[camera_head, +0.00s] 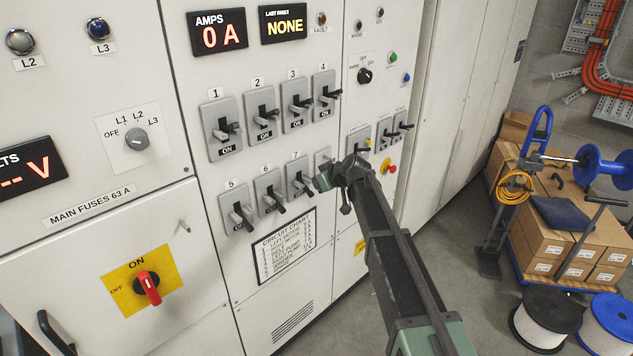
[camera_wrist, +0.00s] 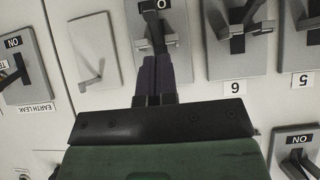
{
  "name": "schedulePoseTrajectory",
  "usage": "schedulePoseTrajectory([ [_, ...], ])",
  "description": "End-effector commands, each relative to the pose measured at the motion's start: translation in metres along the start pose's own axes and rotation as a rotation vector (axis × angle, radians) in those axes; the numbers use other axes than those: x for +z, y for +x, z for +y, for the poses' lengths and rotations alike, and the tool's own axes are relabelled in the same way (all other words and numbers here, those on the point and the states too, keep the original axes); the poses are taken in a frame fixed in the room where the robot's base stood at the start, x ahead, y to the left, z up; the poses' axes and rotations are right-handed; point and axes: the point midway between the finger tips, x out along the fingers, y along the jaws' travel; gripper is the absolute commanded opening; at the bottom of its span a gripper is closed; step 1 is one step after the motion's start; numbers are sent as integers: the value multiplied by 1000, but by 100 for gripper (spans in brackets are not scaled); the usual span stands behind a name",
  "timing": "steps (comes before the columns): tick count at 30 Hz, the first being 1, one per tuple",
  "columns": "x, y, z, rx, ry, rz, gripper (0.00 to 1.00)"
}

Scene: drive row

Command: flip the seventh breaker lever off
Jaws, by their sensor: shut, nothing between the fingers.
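The seventh breaker (camera_head: 297,176) is in the lower row of the head view, on a grey plate under its number label. Its black lever points down and outward, like those of its neighbours five and six. In the wrist view, which is upside down, the seventh lever (camera_wrist: 154,8) is at the top centre. My gripper (camera_head: 321,184) is beside it at the right in the head view, partly covering breaker eight. In the wrist view my gripper's shut, empty fingers (camera_wrist: 155,58) point at the seventh plate and overlap its lower part. I cannot tell whether they touch the lever.
Breaker six (camera_head: 269,192) and breaker five (camera_head: 238,208) are to the left. A plate with a pale lever (camera_wrist: 92,60) is left of my fingers in the wrist view. The upper row of breakers (camera_head: 264,115) is above. A circuit chart (camera_head: 284,245) is below.

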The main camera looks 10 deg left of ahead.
Motion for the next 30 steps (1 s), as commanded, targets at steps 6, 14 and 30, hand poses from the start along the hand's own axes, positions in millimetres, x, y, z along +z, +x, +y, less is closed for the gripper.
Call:
schedulePoseTrajectory([
  [6, 11, -46, -4, -1, 0, 1, 0],
  [14, 24, -78, -5, -4, -3, 1, 0],
  [30, 104, -122, -52, -22, 350, -300, 0],
])
